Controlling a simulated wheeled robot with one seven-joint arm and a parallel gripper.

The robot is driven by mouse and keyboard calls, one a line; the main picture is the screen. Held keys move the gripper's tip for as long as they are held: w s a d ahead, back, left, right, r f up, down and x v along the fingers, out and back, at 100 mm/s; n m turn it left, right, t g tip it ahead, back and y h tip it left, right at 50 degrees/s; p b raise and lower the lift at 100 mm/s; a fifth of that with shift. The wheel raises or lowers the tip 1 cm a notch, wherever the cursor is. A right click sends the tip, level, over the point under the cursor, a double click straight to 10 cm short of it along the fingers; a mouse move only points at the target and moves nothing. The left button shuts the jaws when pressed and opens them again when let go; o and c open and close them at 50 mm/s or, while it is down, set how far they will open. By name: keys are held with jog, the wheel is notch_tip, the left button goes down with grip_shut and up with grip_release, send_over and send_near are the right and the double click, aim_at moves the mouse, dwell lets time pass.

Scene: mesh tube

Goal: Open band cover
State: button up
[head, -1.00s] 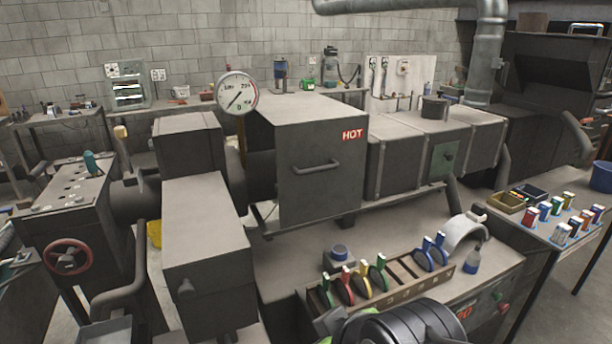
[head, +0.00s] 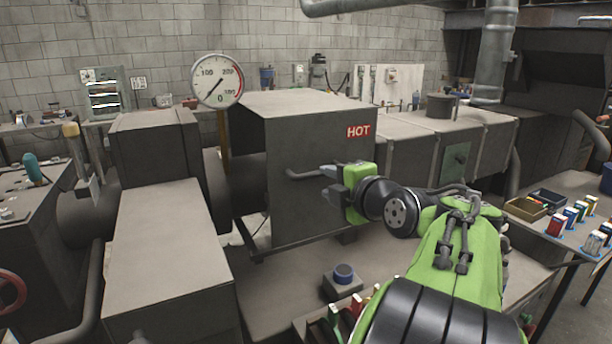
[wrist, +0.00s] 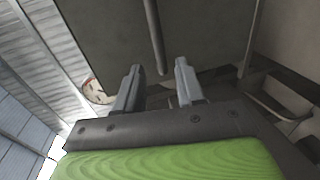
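The band cover (head: 318,205) is a grey metal box front with a red HOT label (head: 358,131); it stands in the middle of the head view. Its bar handle (head: 300,175) is partly hidden behind my gripper (head: 332,182), which is at the handle's right part. In the wrist view the handle (wrist: 155,38) comes down from the top edge and ends near the gap between the two grey fingertips of my gripper (wrist: 158,75). The fingers are apart, with no visible contact on the bar. I cannot tell how deep the bar lies between them.
A round gauge (head: 217,81) stands left of the cover. A grey box housing (head: 168,235) fills the left foreground. A blue-topped block (head: 343,274) sits on the bench below my arm. More machine housing (head: 408,152) continues right. The bench below the cover is mostly clear.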

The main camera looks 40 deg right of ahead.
aim_at(314, 176)
jog(key=x, duration=0.8)
jog(key=shift+w, duration=0.25)
grip_shut()
